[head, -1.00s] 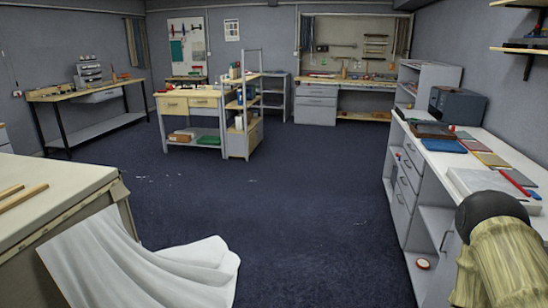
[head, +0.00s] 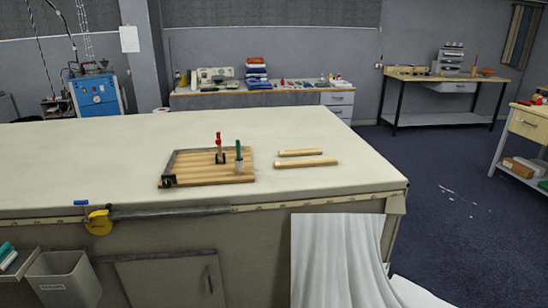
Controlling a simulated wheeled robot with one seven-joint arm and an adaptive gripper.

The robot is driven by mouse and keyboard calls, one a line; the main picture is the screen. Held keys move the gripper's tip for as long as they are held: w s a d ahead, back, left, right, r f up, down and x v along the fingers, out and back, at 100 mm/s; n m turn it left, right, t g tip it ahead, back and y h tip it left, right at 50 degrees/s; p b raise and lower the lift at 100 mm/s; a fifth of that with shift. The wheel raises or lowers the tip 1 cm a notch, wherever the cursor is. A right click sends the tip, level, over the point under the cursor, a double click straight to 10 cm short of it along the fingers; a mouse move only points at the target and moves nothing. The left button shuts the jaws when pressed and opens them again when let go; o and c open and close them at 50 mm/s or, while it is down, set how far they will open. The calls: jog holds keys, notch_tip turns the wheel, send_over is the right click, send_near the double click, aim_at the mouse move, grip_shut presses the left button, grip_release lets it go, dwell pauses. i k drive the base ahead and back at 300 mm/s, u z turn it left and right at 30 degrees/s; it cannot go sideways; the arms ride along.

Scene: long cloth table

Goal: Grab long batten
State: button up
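Two light wooden battens lie side by side on the long cloth-covered table (head: 110,150), right of its middle. The longer batten (head: 306,163) is the nearer one. The shorter batten (head: 300,153) lies just behind it, with a small gap between them. Left of them is a slatted wooden board (head: 200,172) with a dark edge. A red-topped tool (head: 219,146) and a green-handled tool (head: 239,156) stand upright on the board. My gripper is not visible in the head view now.
A white cloth (head: 336,258) hangs at the front right corner. A grey bin (head: 64,280) stands at the lower left. Open dark floor (head: 450,215) lies to the right.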

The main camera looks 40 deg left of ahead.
aim_at(301, 163)
jog(key=u, duration=0.95)
jog(key=i, duration=0.75)
jog(key=u, duration=0.8)
